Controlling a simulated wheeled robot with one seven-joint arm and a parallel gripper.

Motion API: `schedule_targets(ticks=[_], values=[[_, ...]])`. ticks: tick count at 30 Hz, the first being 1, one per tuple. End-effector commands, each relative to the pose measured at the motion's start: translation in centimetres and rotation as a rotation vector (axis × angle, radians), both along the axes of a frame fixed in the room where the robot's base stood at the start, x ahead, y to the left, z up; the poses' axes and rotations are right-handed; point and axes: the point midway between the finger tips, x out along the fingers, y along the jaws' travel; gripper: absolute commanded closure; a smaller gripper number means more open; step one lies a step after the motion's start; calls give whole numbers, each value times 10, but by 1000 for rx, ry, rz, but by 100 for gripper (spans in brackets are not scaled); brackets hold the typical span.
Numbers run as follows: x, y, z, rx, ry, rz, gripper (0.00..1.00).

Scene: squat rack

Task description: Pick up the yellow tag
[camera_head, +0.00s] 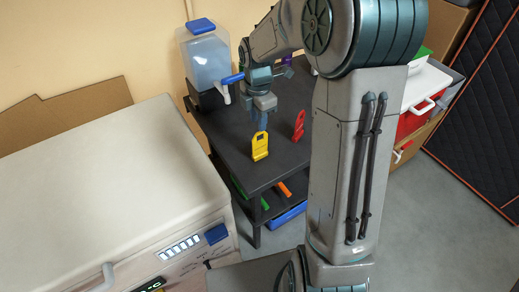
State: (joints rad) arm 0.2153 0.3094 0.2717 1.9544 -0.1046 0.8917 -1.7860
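The yellow tag (260,147) stands upright near the front edge of the dark table (225,140). My gripper (262,122) points down just above and behind the tag's top in the picture. Its blue fingers end close to the tag's upper end. I cannot tell whether they touch it or how far apart they are.
A red tag (299,127) stands to the right of the yellow one. A clear jug with a blue lid (206,58) and spout stands behind left. A white cabinet (100,190) is at left. Green and orange items (285,189) lie on the lower shelf.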

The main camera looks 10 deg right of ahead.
Motion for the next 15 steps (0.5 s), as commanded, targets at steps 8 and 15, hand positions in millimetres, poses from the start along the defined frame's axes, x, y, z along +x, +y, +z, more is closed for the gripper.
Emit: schedule_targets(ticks=[8, 15], values=[[-1, -1, -26, -1, 2, 0, 69], [-4, -5, -60, 0, 4, -1, 69]])
